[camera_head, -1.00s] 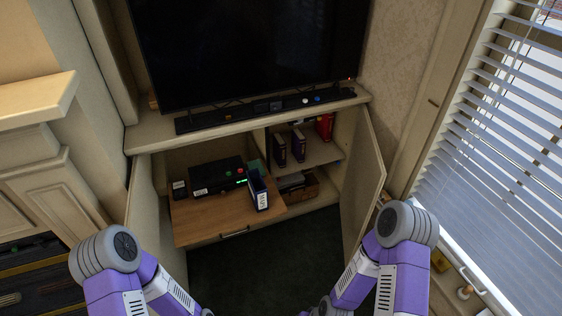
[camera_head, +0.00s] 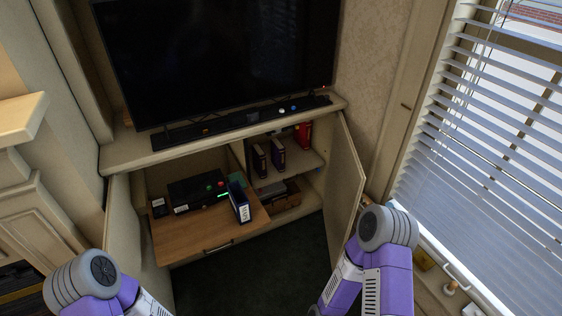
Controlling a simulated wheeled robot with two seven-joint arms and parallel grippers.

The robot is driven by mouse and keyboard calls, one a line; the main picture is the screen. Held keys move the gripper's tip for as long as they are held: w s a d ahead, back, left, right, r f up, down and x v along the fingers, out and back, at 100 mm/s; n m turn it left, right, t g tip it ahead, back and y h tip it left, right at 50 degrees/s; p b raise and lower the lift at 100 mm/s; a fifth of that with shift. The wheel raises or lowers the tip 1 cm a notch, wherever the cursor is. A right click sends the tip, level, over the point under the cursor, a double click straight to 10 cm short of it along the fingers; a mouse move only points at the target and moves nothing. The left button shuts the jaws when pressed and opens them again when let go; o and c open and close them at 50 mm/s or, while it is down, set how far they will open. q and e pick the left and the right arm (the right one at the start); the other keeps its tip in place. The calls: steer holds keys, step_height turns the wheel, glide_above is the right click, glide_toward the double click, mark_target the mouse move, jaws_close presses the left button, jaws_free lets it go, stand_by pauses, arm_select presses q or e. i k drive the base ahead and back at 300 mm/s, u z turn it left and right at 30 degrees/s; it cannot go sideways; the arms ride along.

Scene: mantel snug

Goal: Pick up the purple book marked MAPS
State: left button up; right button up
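A dark blue-purple book (camera_head: 239,204) stands upright on the right part of a pulled-out wooden shelf in the open cabinet. Its white spine label faces me, but the lettering is too small to read surely. Two dark purple books, one on the left (camera_head: 260,161) and one on the right (camera_head: 278,156), stand on the cabinet's right shelf, with a red book (camera_head: 303,135) farther right; their markings are also unreadable. I cannot tell for certain which one is marked MAPS. Only my upper arm links show at the bottom; both grippers are out of view.
The pull-out shelf (camera_head: 187,239) also carries a black box (camera_head: 197,191) with buttons. A green item (camera_head: 236,180) is behind the book. The open right door (camera_head: 345,180) stands near my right arm. A brown box (camera_head: 288,200) sits low inside. Dark floor before the cabinet is clear.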

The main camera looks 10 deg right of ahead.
mark_target(259, 156)
steer(key=u, duration=0.55)
steer(key=k, duration=1.3)
steer(key=z, duration=0.35)
steer(key=i, duration=0.7)
steer(key=z, duration=0.85)
steer(key=i, duration=1.1)
steer(key=u, duration=1)
steer(key=i, duration=0.55)
steer(key=u, duration=0.55)
steer(key=i, duration=0.5)
steer(key=u, duration=0.05)
